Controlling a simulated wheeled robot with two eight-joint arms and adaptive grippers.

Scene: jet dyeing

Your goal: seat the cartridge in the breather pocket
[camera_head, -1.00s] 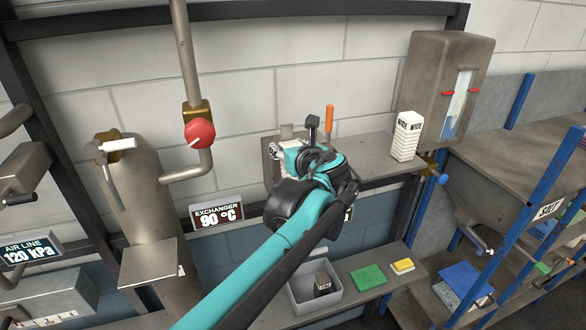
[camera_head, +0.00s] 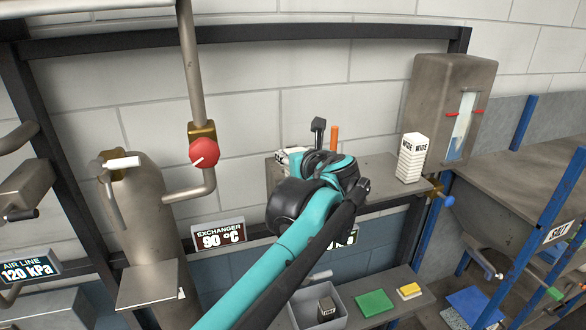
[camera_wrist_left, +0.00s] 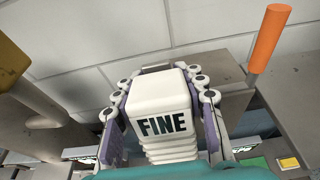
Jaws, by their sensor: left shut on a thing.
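My left gripper (camera_wrist_left: 160,85) is shut on a white block-shaped cartridge (camera_wrist_left: 162,110) marked FINE, with ribbed lower sides. A finger lies along each side of it. In the head view my own arm hides most of the gripper and the cartridge. A grey metal housing (camera_head: 274,178) stands on the shelf behind the arm, with a dark lever and an orange handle (camera_head: 334,138) rising near it. The orange handle also shows at the upper right of the wrist view (camera_wrist_left: 270,38). I cannot make out the breather pocket's opening. My right gripper is not in view.
A white cartridge marked WIDE (camera_head: 411,160) stands on the shelf to the right. A red valve knob (camera_head: 203,151) and pipe are on the left. Below are an open grey bin (camera_head: 340,296) with a dark block inside, a green pad (camera_head: 374,303) and a yellow-topped block (camera_head: 409,291).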

